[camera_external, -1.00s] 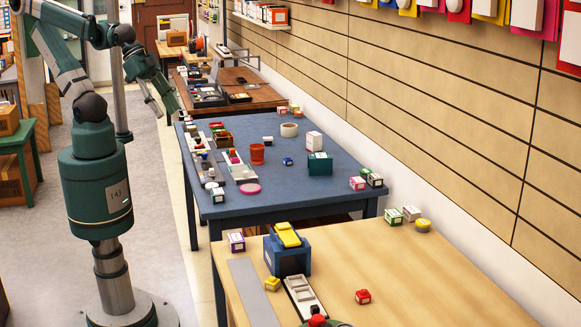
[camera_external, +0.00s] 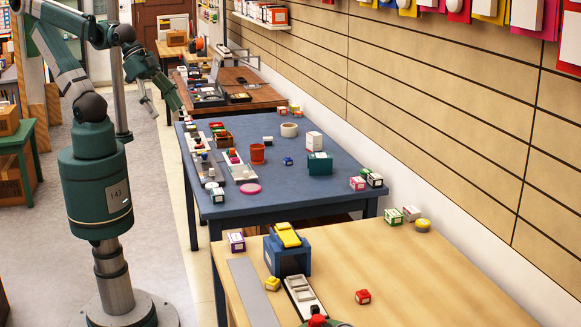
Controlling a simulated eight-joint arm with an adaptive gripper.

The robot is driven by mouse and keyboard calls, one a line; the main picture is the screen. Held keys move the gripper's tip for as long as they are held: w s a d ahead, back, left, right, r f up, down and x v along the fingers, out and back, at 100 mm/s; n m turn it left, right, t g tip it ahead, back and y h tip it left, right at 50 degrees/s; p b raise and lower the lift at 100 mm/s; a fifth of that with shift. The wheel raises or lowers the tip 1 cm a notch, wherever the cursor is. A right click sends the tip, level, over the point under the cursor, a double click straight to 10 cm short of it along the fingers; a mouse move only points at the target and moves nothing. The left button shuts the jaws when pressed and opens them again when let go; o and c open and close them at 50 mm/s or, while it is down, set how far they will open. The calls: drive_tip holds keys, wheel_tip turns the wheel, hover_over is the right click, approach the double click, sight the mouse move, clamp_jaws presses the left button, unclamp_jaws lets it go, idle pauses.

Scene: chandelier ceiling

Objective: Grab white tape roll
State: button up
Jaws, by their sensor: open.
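The white tape roll (camera_external: 289,130) lies flat on the blue table, toward its far right side, with its hole facing up. My gripper (camera_external: 165,108) is open and empty. It hangs off the far left corner of the blue table, to the left of the roll and well apart from it. Its two fingers are spread and point downward.
The blue table (camera_external: 215,273) is not bare: an orange cup (camera_external: 257,153), a white box (camera_external: 314,141), a green box (camera_external: 319,163) and a pink disc (camera_external: 250,188) stand on it. Trays of small items line its left edge. A slatted wall (camera_external: 430,95) rises at the right.

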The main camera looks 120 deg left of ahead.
drive_tip(key=w+a+r+n+g+y, duration=0.1)
drive_tip(key=w+a+r+n, duration=0.15)
drive_tip(key=w+a, duration=0.6)
drive_tip(key=w+a+r+n+g+y, duration=0.1)
drive_tip(key=w+a+n, duration=0.3)
drive_tip(key=a, duration=0.7)
drive_tip(key=w+a+f+n+g+y, duration=0.1)
drive_tip(key=w+a+f+n, duration=0.15)
drive_tip(key=a, duration=0.95)
drive_tip(key=w+a+f+n+g, duration=0.1)
drive_tip(key=a+f+n, duration=0.15)
drive_tip(key=a, duration=0.95)
drive_tip(key=w+a+f+n+g+y, duration=0.1)
drive_tip(key=w+a+f+n, duration=0.15)
drive_tip(key=a, duration=0.95)
drive_tip(key=s+a+f+n+g, duration=0.1)
drive_tip(key=s+a+f+n, duration=0.1)
drive_tip(key=s+a+f, duration=0.4)
drive_tip(key=s+a+f+n+g, duration=0.1)
drive_tip(key=s+a+f, duration=0.5)
drive_tip(key=a, duration=0.9)
drive_tip(key=s+a+f+n, duration=0.3)
drive_tip(key=s+a+f, duration=0.3)
drive_tip(key=a+f, duration=0.3)
drive_tip(key=a, duration=0.2)
drive_tip(key=shift+s+a+f+g+h, duration=0.25)
drive_tip(key=shift+s+a+g+h, duration=0.05)
drive_tip(key=shift+s+a+g, duration=0.1)
